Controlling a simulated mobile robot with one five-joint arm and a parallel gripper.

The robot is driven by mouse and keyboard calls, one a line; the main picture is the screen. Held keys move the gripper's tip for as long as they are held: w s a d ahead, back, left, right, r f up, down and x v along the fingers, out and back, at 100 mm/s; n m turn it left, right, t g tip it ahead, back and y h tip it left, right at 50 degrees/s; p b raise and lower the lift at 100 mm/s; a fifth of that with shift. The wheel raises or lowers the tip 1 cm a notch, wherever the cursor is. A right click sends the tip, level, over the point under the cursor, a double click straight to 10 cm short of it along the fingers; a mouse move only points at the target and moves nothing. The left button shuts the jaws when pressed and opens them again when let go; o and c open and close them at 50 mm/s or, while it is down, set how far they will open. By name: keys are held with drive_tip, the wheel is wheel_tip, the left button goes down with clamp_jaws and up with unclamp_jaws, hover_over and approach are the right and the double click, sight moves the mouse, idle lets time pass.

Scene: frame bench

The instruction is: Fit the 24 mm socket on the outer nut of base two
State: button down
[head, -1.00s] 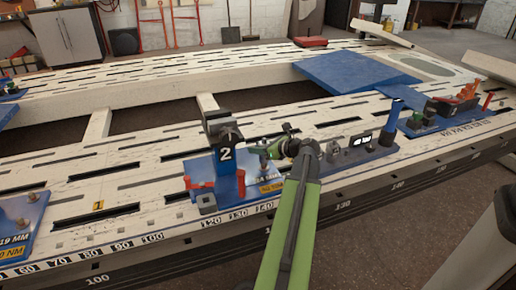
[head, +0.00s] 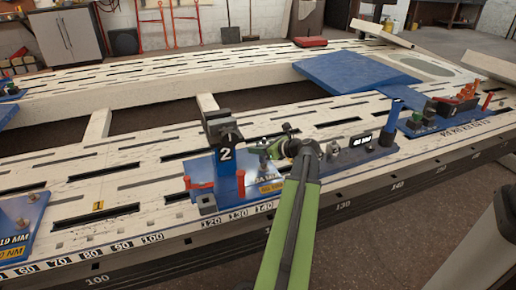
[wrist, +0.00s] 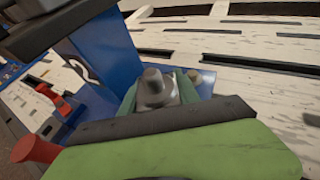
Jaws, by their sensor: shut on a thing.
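Base two is a blue plate (head: 225,193) on the white bench, with a blue post and dark clamp marked "2" (head: 226,154). Its yellow-lettered label is partly covered by my arm. My gripper (head: 270,152) is over the right part of this plate, right of the post. In the wrist view, its green fingers are shut on a grey socket-like piece (wrist: 157,92) with a narrower round top. A grey upright piece shows at the fingertips in the head view. The outer nut is not clearly seen; I cannot tell whether the socket sits on it.
The blue post (wrist: 100,62) stands close left of my gripper in the wrist view. Red-handled parts (head: 198,185) are at the plate's left. Another blue base (head: 20,220) lies at far left. Slotted bench top is clear behind.

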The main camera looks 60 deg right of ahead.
drive_tip(key=shift+f+b, duration=1.95)
drive_tip(key=c, duration=0.8)
unclamp_jaws()
drive_tip(key=shift+r, duration=0.1)
drive_tip(key=shift+p+v, duration=3.4)
drive_tip(key=shift+v, duration=5.35)
